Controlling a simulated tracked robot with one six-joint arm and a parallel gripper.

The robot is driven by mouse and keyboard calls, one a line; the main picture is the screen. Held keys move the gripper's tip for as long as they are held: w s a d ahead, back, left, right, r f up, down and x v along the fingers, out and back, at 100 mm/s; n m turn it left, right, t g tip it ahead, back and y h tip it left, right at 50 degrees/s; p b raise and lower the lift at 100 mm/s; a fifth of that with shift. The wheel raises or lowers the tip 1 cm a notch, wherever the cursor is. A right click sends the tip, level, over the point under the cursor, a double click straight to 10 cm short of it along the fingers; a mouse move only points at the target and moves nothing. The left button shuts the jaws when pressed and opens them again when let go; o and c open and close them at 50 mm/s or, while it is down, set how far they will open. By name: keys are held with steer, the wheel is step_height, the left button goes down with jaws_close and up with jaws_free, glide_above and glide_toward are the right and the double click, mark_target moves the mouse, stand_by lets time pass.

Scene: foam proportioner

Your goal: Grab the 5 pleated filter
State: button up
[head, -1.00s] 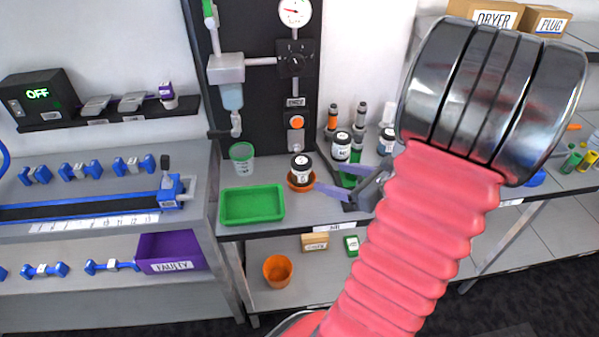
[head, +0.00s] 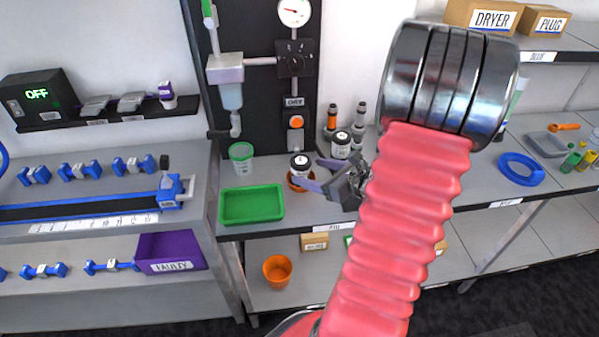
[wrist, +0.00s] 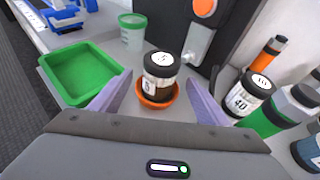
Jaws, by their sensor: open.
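The 5 filter is a small jar-like cylinder with a black cap marked 5 and a white label (wrist: 158,72). It stands upright in a shallow orange dish (wrist: 157,97). The head view also shows the filter (head: 300,168), beside the green tray. My gripper (wrist: 159,80) is open, with its two lilac fingers to either side of the filter in the wrist view. In the head view my gripper (head: 313,173) reaches from the right, its fingertips close to the filter. I cannot tell whether either finger touches it.
A green tray (wrist: 84,75) lies left of the dish and a clear green-rimmed cup (wrist: 132,32) stands behind. The black proportioner panel (head: 262,105) rises behind.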

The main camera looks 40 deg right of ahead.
steer(key=shift+x, duration=2.75)
steer(key=c, duration=1.2)
steer(key=shift+r, duration=0.1)
steer(key=shift+r, duration=4.95)
